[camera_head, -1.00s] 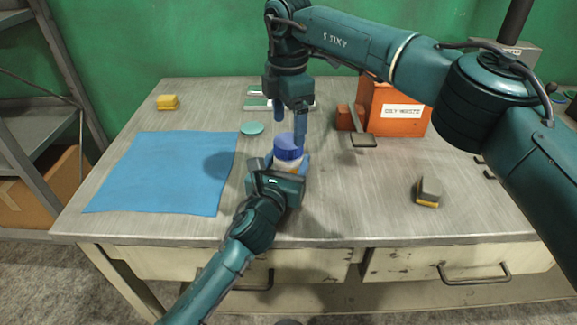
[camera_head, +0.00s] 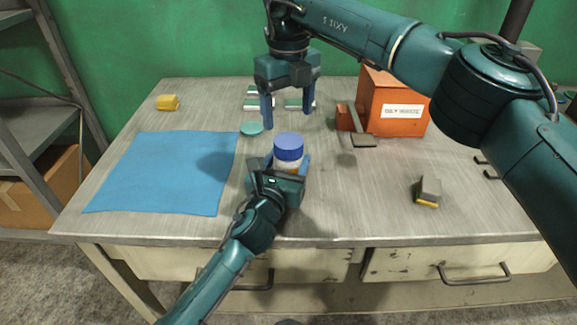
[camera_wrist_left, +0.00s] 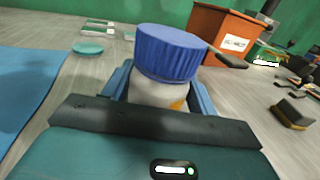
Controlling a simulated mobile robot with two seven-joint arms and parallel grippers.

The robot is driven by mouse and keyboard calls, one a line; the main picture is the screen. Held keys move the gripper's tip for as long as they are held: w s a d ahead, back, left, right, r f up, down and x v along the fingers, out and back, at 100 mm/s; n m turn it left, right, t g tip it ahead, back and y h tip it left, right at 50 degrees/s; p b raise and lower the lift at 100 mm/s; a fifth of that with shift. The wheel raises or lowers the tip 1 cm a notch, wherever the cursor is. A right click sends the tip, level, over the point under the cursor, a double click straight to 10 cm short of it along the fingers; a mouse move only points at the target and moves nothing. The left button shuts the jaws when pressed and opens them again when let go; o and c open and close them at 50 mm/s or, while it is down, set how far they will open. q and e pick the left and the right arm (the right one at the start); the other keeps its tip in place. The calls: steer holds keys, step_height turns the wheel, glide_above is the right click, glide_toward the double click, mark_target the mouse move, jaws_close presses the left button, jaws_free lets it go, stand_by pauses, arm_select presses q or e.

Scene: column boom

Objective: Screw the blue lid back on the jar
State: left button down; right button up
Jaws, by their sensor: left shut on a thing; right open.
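The blue lid (camera_head: 288,147) sits on top of the white jar (camera_head: 287,169). In the left wrist view the lid (camera_wrist_left: 168,52) covers the jar's mouth and looks about level; I cannot tell how tightly it is seated. My left gripper (camera_head: 288,164) is shut on the jar (camera_wrist_left: 158,94), with a blue finger on each side of its body below the lid. My right gripper (camera_head: 291,117) is open and empty, raised above and behind the lid, clear of it. The jar's lower part is hidden by my left gripper.
A blue mat (camera_head: 165,172) lies left of the jar, with a teal disc (camera_head: 251,129) behind. An orange waste box (camera_head: 392,108) stands at the back right. A grey and yellow block (camera_head: 429,190) lies at right and a yellow sponge (camera_head: 167,102) at back left.

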mark_target(288, 140)
steer(key=n, duration=0.6)
steer(key=shift+r, duration=0.4)
steer(key=shift+f, duration=0.1)
steer(key=shift+f, duration=3.95)
steer(key=c, duration=1)
steer(key=o, duration=1.2)
step_height(288, 140, up, 12)
steer(key=shift+r, duration=0.1)
